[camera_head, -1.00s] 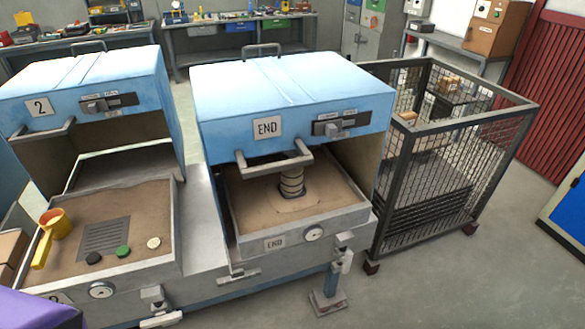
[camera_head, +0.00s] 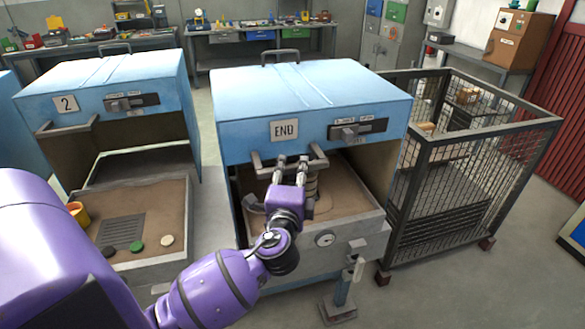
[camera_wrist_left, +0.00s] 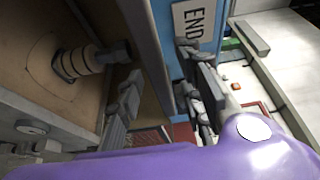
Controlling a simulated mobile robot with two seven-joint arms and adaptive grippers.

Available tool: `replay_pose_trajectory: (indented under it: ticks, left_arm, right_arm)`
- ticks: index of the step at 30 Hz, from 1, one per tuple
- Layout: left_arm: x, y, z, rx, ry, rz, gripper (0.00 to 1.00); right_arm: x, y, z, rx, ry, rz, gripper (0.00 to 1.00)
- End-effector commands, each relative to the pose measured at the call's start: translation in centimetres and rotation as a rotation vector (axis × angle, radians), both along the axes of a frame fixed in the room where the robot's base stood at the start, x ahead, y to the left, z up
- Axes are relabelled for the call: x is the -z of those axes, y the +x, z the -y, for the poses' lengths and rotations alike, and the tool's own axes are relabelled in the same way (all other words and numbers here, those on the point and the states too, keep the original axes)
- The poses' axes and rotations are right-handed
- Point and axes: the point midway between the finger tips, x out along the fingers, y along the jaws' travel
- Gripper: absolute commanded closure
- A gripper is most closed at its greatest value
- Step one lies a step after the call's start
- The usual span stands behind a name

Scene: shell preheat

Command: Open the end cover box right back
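The blue END cover box (camera_head: 240,132) stands over a sand-filled tray, with an open gap under its front edge. Its grey front handle (camera_head: 258,166) is below the END plate (camera_head: 284,130), which also shows in the left wrist view (camera_wrist_left: 195,22). My left gripper (camera_head: 291,165) is at the middle of this handle. Its fingers (camera_wrist_left: 158,72) are spread apart in the left wrist view; whether they touch the handle I cannot tell. A stacked metal cylinder (camera_head: 312,180) stands in the tray behind the gripper and is partly hidden. My right gripper is out of view.
The box marked 2 (camera_head: 98,82) stands at the left, over a sand tray with discs and a yellow cup (camera_head: 77,214). A wire-mesh cage (camera_head: 470,170) stands close at the right. Benches line the back.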

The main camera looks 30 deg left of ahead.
Motion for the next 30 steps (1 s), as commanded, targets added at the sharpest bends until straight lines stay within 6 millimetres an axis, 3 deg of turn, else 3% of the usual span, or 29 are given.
replay_pose_trajectory:
  ticks: [6, 14, 22, 30]
  left_arm:
    - [0.0, 1.6, -0.8, 0.0, 0.0, -0.001, 0.66]
    - [0.1, 1.7, -0.8, 0.001, -0.002, -0.002, 0.66]
    - [0.1, 1.6, -0.8, 0.001, -0.002, -0.002, 1.0]
    - [0.1, 1.6, -0.8, 0.001, -0.001, -0.002, 1.0]
  right_arm:
    - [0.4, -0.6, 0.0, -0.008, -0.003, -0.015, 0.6]
    - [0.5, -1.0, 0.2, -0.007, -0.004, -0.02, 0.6]
    - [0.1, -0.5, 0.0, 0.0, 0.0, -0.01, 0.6]
    - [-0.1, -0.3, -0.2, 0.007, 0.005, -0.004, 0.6]
